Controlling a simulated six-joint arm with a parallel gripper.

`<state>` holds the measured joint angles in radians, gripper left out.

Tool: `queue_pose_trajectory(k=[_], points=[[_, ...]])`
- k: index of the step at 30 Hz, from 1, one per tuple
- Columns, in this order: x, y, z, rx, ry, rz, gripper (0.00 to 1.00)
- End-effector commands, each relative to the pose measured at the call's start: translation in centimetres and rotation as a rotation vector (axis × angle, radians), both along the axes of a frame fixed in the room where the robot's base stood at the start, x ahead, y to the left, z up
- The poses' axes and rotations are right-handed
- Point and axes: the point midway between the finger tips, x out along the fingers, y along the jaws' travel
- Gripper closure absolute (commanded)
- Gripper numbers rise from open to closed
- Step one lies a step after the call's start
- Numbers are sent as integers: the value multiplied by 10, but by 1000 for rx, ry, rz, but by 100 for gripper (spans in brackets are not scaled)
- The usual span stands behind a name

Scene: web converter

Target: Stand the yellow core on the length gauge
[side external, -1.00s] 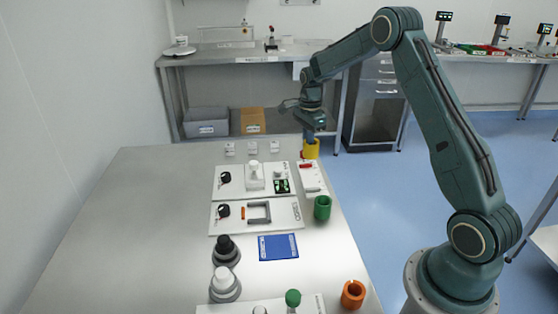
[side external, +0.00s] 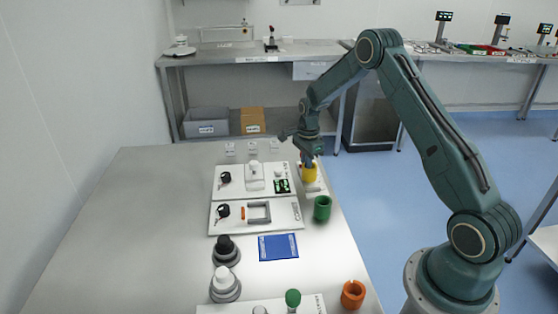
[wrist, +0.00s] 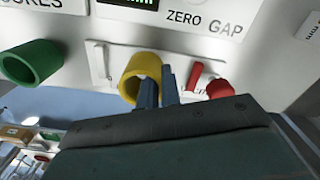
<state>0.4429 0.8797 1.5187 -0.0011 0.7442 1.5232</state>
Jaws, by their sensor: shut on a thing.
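My gripper (wrist: 160,92) is shut on the yellow core (wrist: 144,70), with its fingers at the core's wall. In the side view the yellow core (side external: 309,173) hangs under my gripper (side external: 308,162) at the far end of the white length gauge (side external: 315,189), covering part of it. I cannot tell if the core touches the gauge. In the wrist view the gauge shows a slotted part (wrist: 98,64) left of the core. A red block (wrist: 194,76) and a red round part (wrist: 219,89) are to the right of the fingers.
A green core (side external: 322,208) stands just nearer than the gauge, and an orange core (side external: 353,294) at the near right. White panels (side external: 225,194) with black knobs lie left of the gauge. A blue pad (side external: 278,247) lies nearer. The table's left side is clear.

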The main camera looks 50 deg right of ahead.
Motion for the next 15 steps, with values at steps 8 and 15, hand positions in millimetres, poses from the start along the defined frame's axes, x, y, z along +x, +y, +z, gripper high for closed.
queue_pose_trajectory(k=[8,15], points=[[0,0,-5,0,0,0,100],[0,0,-8,0,0,0,100]])
